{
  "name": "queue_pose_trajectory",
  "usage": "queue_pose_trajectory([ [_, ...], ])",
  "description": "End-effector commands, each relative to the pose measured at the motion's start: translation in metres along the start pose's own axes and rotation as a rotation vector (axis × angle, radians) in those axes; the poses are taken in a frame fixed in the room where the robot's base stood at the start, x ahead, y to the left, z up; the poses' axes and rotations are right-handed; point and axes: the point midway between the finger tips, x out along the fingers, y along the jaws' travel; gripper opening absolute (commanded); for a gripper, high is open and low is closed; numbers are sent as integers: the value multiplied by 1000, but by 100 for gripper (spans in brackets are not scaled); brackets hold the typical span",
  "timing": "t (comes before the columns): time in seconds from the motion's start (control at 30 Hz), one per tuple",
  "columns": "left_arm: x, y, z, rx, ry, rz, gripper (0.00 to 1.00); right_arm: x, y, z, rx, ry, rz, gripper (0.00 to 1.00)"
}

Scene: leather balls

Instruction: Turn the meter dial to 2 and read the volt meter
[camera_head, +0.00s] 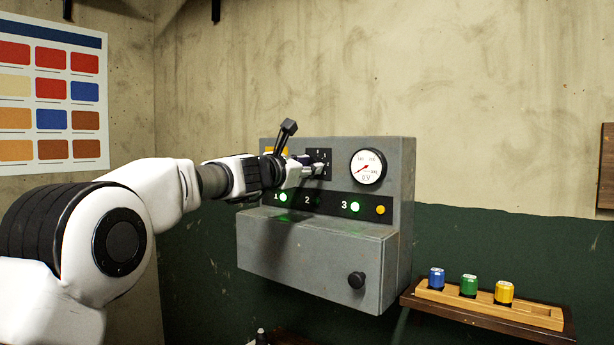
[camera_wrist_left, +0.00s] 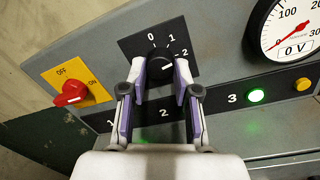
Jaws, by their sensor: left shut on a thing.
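The meter dial is a black knob (camera_wrist_left: 160,61) on a black plate (camera_wrist_left: 145,44) marked 0, 1 and 2, on the grey wall box (camera_head: 320,235). My left gripper (camera_wrist_left: 161,75) has its two fingers on either side of the knob and is shut on it; it also shows against the plate in the head view (camera_head: 318,169). Fingers cover part of the knob, and I cannot tell which number it points at. The volt meter (camera_head: 368,166) is a round white gauge to the right of the dial. Its red needle is low, and its window reads 0 V in the wrist view (camera_wrist_left: 298,47).
A red switch (camera_wrist_left: 71,94) on a yellow OFF/ON plate is left of the dial. Below, lamps 1 (camera_head: 283,197) and 3 (camera_head: 354,207) glow green; lamp 2 is dark. A wooden shelf (camera_head: 480,318) at right holds blue, green and yellow pieces.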

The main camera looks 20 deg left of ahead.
Motion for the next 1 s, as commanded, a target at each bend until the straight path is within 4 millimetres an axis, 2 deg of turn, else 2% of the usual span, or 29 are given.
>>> queue_pose_trajectory([
  [0.1, 0, -1, -3, 68, -3, -1, 0, 8, 0, 0, 0, 0, 0, 40],
  [0.33, 0, 0, -2, 149, -8, -1, 0, 14, 0, 0, 0, 0, 0, 40],
  [0.83, 0, 1, 0, 171, -10, -1, 0, 14, 0, 0, 0, 0, 0, 40],
  [0.87, 0, 1, 0, 171, -10, -1, 37, 14, 0, 0, 0, 0, 0, 40],
  [0.9, 0, 1, 0, 171, -10, -1, 52, 14, 0, 0, 0, 0, 0, 40],
  [0.93, 0, 1, 0, 171, -10, -1, 56, 14, 0, 0, 0, 0, 0, 40],
  [1.0, 0, 1, 0, 171, -10, -2, 56, 14, 0, 0, 0, 0, 0, 40],
])
